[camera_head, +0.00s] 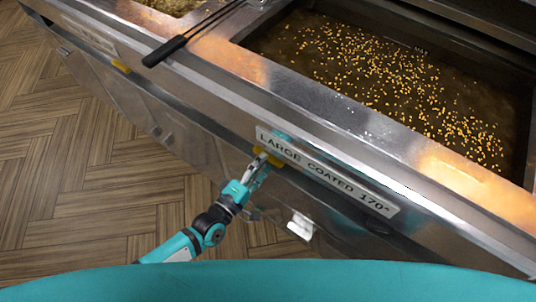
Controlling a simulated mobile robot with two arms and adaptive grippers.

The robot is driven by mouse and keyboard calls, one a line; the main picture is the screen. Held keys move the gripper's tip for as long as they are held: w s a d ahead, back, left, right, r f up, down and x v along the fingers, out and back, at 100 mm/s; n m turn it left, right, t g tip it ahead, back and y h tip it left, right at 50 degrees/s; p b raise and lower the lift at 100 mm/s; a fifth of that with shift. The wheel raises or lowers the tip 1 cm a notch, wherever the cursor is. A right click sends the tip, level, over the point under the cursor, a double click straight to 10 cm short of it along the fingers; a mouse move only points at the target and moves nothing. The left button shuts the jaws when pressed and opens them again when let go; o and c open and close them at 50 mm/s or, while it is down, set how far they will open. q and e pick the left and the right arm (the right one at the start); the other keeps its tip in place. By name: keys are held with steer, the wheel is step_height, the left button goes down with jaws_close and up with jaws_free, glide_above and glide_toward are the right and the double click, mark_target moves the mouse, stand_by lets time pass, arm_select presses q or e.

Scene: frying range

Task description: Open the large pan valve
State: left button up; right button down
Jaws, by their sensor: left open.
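The large pan (330,68) is a fryer vat of dark oil with many small golden bits floating in it. Its label (325,170) reads "LARGE COATED 170°" on the steel front. A yellow valve handle (268,156) sticks out just under the left end of this label. My left gripper (262,162) is at the yellow handle, its open fingers close to or around it; I cannot tell whether they touch. The fingers partly hide the handle. My right gripper is not in view.
Another yellow handle (121,66) sits further left on the front, under another label. A black-handled tool (180,42) lies across the steel rim. A whitish metal piece (300,226) sticks out below the large label. The wooden floor (80,160) at left is clear.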

arm_select(q)
steer(key=shift+x, duration=1.8)
jaws_close()
